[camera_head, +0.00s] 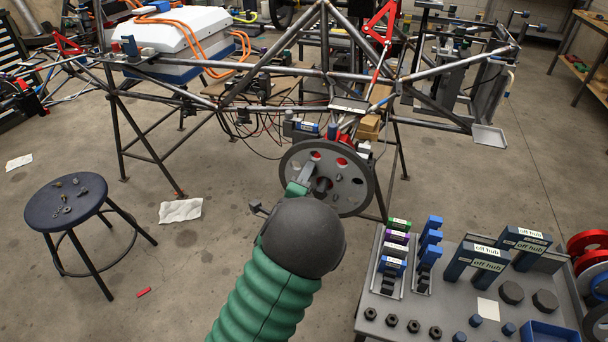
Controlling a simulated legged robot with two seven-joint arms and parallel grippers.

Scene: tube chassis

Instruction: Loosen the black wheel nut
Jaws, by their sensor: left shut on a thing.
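The grey wheel (353,196) with red showing through its holes stands upright at the front of the tube chassis (262,72). The black wheel nut (322,185) is at the wheel's hub, small and mostly hidden by my gripper and wrist. My left gripper (311,184) is at the hub, shut on what appears to be the black wheel nut. My green left arm comes up from the bottom, and its dark round wrist covers the wheel's lower left. My right gripper is not in view.
A grey cart (452,292) at the lower right carries loose dark nuts, blue blocks, "off hub" stands (489,256) and a blue tray (549,332). A dark round stool (47,214) with small parts stands left.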

